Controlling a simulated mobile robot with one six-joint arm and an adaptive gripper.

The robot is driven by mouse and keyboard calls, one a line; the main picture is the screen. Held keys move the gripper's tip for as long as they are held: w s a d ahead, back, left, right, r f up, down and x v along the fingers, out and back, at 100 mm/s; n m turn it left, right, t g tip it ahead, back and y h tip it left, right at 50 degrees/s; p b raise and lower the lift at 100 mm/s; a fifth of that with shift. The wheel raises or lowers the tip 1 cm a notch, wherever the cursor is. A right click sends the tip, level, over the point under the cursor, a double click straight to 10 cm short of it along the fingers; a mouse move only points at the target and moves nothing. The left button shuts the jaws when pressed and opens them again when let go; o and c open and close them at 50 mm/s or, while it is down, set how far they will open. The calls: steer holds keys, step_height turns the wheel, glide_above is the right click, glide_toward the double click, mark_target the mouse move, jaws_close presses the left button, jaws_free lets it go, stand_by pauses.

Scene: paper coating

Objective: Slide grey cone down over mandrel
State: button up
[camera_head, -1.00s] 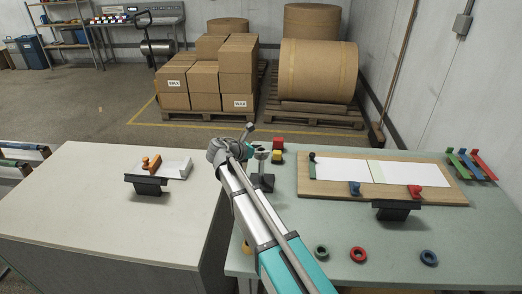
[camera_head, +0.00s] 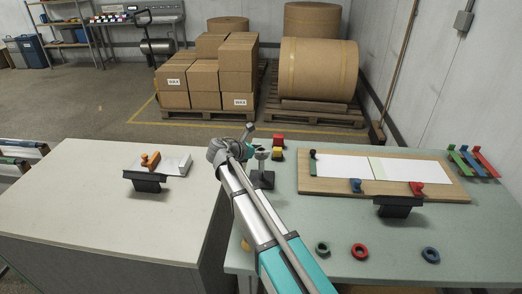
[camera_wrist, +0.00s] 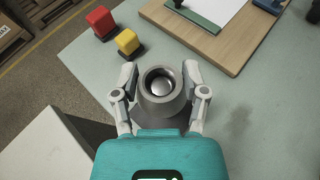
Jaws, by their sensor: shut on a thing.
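The grey cone (camera_wrist: 147,104) is upright between the two fingers of my gripper (camera_wrist: 160,84) in the wrist view, with its open top toward the camera. My fingers press on it from both sides. A shiny round metal end, which looks like the mandrel's tip (camera_wrist: 161,86), shows inside the cone's opening. In the head view the cone (camera_head: 262,153) is a small grey shape beside my wrist, above a dark stand (camera_head: 263,180). How far the cone sits down over the mandrel is hidden.
A red block (camera_wrist: 101,21) and a yellow block (camera_wrist: 127,41) stand close by. A wooden board (camera_head: 440,195) with white sheets lies to the right. Green (camera_head: 322,248), red (camera_head: 360,251) and blue (camera_head: 431,254) rings lie near the front edge.

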steer(key=shift+f+b, duration=0.35)
steer(key=shift+f, duration=0.05)
steer(key=o, duration=1.3)
steer(key=shift+c, duration=0.2)
steer(key=shift+r, duration=0.2)
step_height(320, 180, up, 10)
steer(key=p, duration=0.9)
steer(key=shift+f+p, duration=0.25)
steer(key=shift+p, duration=0.15)
